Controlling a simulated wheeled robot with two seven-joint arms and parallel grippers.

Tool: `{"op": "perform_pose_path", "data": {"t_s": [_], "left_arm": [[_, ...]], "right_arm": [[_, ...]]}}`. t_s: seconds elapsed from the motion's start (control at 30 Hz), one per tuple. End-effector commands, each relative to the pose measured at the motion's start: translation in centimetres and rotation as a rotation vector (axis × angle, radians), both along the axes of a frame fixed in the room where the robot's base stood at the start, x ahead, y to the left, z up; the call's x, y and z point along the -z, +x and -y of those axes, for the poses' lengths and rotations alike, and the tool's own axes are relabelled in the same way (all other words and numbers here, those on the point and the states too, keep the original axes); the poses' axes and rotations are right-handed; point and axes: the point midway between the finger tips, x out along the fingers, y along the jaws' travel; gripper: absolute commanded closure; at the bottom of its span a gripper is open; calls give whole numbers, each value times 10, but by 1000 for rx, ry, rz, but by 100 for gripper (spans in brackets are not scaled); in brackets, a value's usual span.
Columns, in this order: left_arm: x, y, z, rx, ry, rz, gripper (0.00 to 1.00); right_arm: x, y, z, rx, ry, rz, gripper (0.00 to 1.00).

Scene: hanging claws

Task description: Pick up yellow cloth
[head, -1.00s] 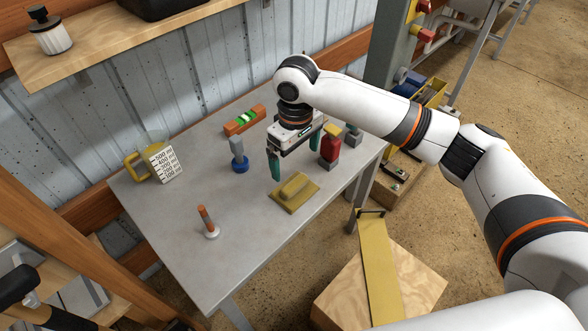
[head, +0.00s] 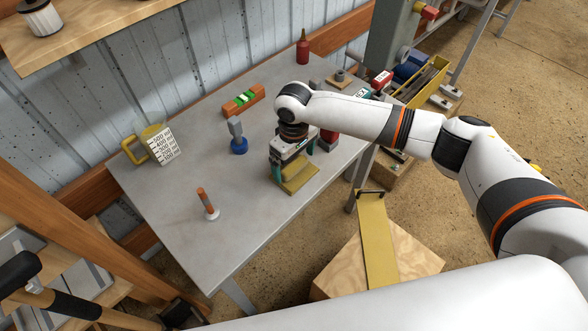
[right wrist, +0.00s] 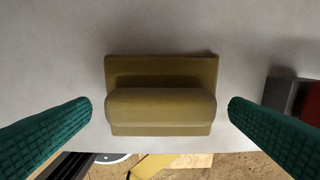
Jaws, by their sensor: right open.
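The yellow cloth (head: 296,179) lies on the grey table near its front edge, with a raised rounded fold along its middle. In the right wrist view the cloth (right wrist: 160,108) sits between the two green fingers. My right gripper (head: 291,173) is open and straddles the cloth from above. In the right wrist view a gap shows between the cloth and each fingertip of the right gripper (right wrist: 160,108). Part of the cloth is hidden behind the gripper in the head view. My left gripper is not in view.
The grey table (head: 190,247) also holds a blue-based tool (head: 238,145), an orange level (head: 243,99), an orange-handled piece (head: 207,203) and a measuring jug (head: 152,146). A red and grey object (right wrist: 290,95) is right of the gripper.

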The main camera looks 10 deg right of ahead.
Motion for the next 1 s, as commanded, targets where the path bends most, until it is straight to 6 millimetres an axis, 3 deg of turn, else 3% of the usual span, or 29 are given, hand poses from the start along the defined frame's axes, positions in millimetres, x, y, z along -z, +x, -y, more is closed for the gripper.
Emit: {"op": "perform_pose_path", "data": {"t_s": [0.3,0.6,0.63,0.87,1.0], "left_arm": [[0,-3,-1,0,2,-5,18],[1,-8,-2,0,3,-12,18],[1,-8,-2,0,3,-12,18],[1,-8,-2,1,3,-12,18],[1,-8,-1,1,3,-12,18]], "right_arm": [[8,0,0,0,-1,1,0],[7,0,0,0,0,1,47],[7,0,0,0,0,1,49],[3,1,0,0,0,2,49],[-16,1,0,-1,1,5,49]]}}
